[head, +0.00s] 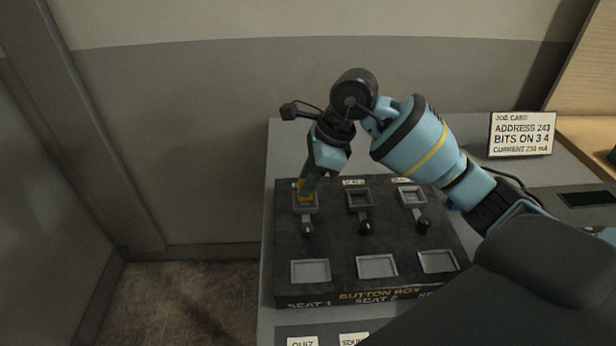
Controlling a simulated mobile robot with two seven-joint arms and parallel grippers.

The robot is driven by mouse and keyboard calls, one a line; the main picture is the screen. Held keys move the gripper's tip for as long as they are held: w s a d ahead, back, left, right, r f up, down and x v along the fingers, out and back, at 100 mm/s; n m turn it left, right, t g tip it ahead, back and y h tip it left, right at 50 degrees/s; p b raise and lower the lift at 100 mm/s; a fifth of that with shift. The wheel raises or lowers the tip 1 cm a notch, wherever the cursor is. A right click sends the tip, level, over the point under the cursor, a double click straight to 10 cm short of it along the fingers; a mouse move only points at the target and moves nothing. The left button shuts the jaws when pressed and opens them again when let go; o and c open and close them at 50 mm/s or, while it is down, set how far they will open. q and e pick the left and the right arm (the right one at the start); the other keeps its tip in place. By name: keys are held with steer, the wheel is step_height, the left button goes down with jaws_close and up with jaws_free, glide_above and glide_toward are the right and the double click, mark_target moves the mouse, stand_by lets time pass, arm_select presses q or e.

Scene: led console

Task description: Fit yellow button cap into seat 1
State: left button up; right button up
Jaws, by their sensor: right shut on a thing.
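The black button box (340,221) lies on the grey table, with "SEAT 1" and "SEAT 2" printed on its front edge. My right gripper (306,187) reaches down over the upper square frame (312,209) in the left column, the one in line with the SEAT 1 print. The fingers hide part of the cap. I cannot tell whether it is fully down or slightly raised. My left gripper is out of view.
The upper frames of the middle (360,200) and right (412,195) columns are uncovered. Black knobs stand below the frames, and grey square panels (310,271) line the front. A job card (521,134) stands at the back right. Paper labels lie at the front edge.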

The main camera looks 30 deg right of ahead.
steer(key=shift+f+b, duration=0.45)
steer(key=shift+f, duration=0.65)
stand_by(1.1)
steer(key=o, duration=1.1)
steer(key=shift+c, duration=0.2)
steer(key=v, duration=0.7)
steer(key=shift+r, duration=0.4)
steer(key=shift+s+d+f, duration=0.1)
steer(key=shift+s, duration=0.05)
